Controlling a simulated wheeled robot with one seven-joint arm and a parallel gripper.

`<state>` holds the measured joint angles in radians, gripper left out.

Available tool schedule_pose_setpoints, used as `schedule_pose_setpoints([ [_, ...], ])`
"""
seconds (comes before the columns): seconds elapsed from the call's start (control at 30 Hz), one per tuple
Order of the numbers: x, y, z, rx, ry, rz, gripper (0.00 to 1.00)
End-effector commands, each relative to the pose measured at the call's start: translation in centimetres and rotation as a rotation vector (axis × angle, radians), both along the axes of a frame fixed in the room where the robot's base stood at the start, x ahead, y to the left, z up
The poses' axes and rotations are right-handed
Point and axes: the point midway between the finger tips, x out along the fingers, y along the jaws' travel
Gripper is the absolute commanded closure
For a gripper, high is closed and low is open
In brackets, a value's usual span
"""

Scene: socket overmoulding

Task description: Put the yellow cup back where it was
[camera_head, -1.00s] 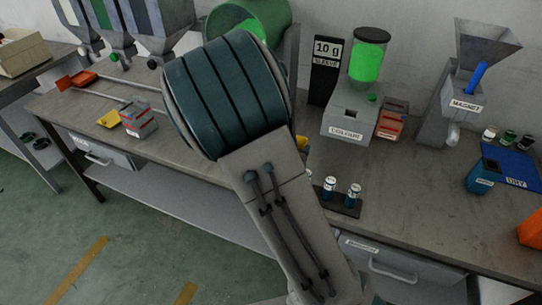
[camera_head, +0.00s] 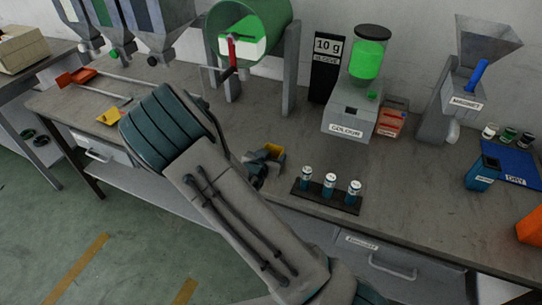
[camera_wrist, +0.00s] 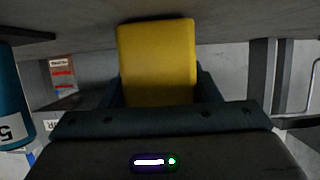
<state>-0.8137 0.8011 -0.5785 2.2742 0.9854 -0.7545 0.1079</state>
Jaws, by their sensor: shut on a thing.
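The yellow cup (camera_head: 273,151) is just above or on the bench, left of the rack of small jars; I cannot tell if it touches the bench. My gripper (camera_head: 258,162) is shut on it, partly hidden behind my own arm in the head view. In the wrist view the yellow cup (camera_wrist: 157,60) fills the space between the jaws, with the dark gripper body below it.
A black rack (camera_head: 327,201) holds three jars right of the cup; a blue jar (camera_wrist: 12,95) is close at the left in the wrist view. The COLOUR dispenser (camera_head: 345,125) and green drum (camera_head: 272,18) stand behind. A yellow piece (camera_head: 108,117) lies left.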

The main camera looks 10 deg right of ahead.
Motion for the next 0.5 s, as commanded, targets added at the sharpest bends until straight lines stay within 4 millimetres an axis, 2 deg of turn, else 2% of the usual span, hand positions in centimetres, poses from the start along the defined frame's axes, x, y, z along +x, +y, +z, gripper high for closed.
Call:
schedule_pose_setpoints([
  [0.37,-0.01,0.00,-0.54,0.000,0.000,0.000,0.67],
  [0.4,0.00,0.01,-0.40,0.000,0.000,0.001,0.36],
  [0.47,-0.01,0.01,-0.36,0.000,0.000,0.000,0.22],
  [0.5,-0.01,0.01,-0.36,0.000,0.000,0.000,0.22],
])
